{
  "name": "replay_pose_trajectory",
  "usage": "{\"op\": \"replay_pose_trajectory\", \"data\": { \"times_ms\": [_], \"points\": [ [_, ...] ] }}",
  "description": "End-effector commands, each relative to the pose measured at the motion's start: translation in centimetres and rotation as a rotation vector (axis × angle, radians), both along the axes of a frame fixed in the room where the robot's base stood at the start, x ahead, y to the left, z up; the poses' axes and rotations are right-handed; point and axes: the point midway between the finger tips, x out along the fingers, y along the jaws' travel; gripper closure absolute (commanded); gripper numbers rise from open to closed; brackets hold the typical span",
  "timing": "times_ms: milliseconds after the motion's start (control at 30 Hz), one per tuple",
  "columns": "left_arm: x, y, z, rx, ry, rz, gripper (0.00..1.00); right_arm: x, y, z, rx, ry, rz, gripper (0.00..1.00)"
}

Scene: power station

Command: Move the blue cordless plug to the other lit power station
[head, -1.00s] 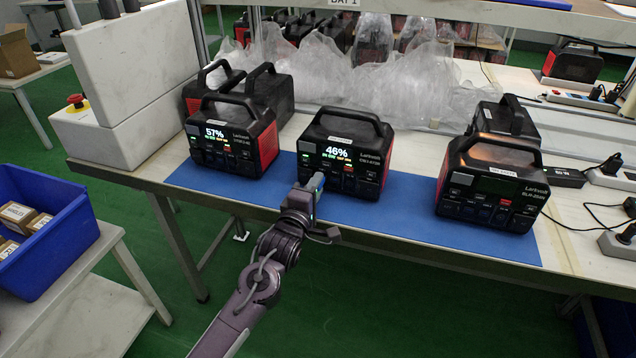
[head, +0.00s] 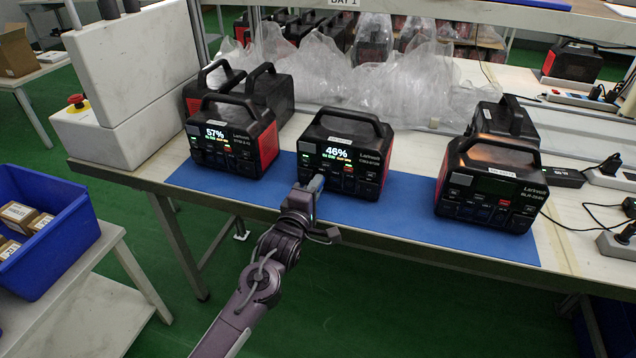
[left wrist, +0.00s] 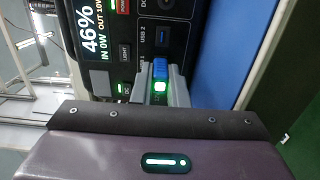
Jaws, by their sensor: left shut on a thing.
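The middle power station (head: 343,153) is lit and reads 46%. The left power station (head: 232,136) is lit and reads 57%. The right power station (head: 491,184) has a dark screen. My left gripper (head: 315,185) is at the lower front of the middle station, shut on the blue plug. In the left wrist view the blue plug (left wrist: 160,69) sits between the fingers, with a green light glowing at its near end, against the station's front panel beside the USB ports. How far it sits in a port is hidden. My right gripper is not in view.
The stations stand on a blue mat (head: 400,228) along the table's front edge. More power stations stand behind the left and right ones. Clear plastic bags (head: 330,75) lie behind. A blue crate (head: 45,240) with boxes stands at left. Power strips and cables lie at right.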

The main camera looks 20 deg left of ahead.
Motion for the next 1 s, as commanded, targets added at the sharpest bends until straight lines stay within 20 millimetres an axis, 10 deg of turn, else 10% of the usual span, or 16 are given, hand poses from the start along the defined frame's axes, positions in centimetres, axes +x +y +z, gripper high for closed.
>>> {"op": "replay_pose_trajectory", "data": {
  "times_ms": [1000],
  "points": [
    [-2.8, 0.2, 0.1, -0.001, 0.001, 0.000, 1.00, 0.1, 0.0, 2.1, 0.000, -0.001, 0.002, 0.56]
  ]
}}
